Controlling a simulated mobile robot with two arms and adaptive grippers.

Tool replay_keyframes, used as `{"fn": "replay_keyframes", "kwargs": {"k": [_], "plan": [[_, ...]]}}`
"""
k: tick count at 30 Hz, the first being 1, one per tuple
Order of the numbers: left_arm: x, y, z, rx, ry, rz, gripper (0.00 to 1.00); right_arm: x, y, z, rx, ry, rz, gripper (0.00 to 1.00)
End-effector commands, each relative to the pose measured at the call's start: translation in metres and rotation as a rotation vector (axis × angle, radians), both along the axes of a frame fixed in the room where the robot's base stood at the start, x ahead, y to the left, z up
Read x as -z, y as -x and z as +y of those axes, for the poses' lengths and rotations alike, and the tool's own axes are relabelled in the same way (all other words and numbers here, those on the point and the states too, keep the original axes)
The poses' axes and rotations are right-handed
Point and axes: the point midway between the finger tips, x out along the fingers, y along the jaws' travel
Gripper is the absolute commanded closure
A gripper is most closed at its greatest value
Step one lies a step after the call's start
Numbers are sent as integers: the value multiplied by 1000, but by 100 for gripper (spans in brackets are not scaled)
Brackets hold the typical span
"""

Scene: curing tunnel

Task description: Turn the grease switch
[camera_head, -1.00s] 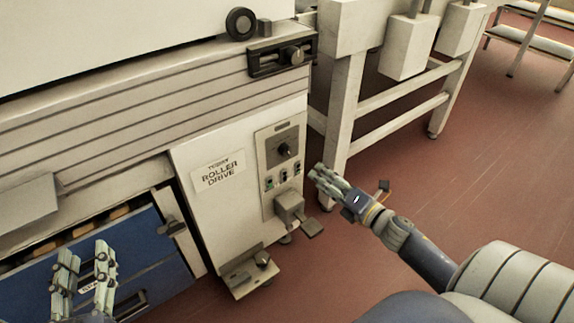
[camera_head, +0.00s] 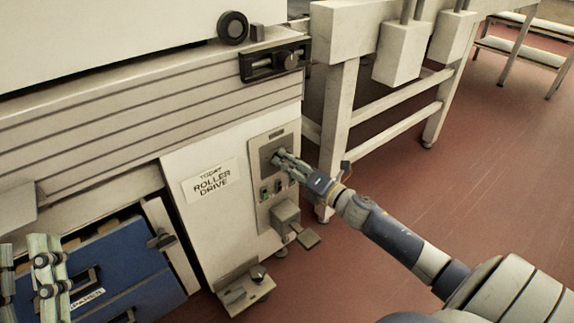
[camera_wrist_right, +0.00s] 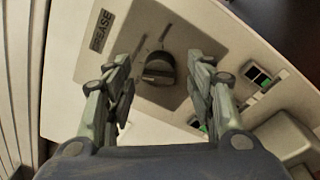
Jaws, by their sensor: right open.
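The grease switch (camera_wrist_right: 159,70) is a dark round knob on a grey panel, with the label "GREASE" (camera_wrist_right: 101,30) beside it in the right wrist view. My right gripper (camera_wrist_right: 160,80) is open, with one finger on each side of the knob; I cannot tell whether either finger touches it. In the head view the right gripper (camera_head: 279,158) is at the control panel (camera_head: 256,150) and covers most of the knob. My left gripper (camera_head: 40,275) is at the lower left, away from the switch, and its jaw opening is unclear.
Below the knob are small rocker switches (camera_wrist_right: 259,78) and a protruding box (camera_head: 286,213). The "ROLLER DRIVE" sign (camera_head: 210,182) is left of the panel. A blue drawer front (camera_head: 130,265) is at the lower left. A white frame leg (camera_head: 340,110) stands close behind the right gripper.

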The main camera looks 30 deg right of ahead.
Motion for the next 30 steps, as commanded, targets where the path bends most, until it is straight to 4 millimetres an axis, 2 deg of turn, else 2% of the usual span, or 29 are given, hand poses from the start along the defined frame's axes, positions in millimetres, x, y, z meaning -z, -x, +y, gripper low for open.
{"fn": "replay_keyframes", "kwargs": {"k": [5, 14, 18, 20, 30], "plan": [[-6, 5, 1, 3, 11, -39, 60, 0, -9, 1, 0, 1, 0, 50], [-7, 6, 1, 3, 13, -46, 60, 0, -10, 2, 0, 0, 0, 50], [-7, 6, 1, 3, 13, -45, 60, 0, -9, 2, 0, 0, 0, 82], [-7, 6, 1, 3, 13, -45, 60, 0, -9, 2, 0, 0, 0, 94], [-5, 2, 0, 1, 7, -23, 60, -1, -9, 1, 1, -27, 3, 94]]}}
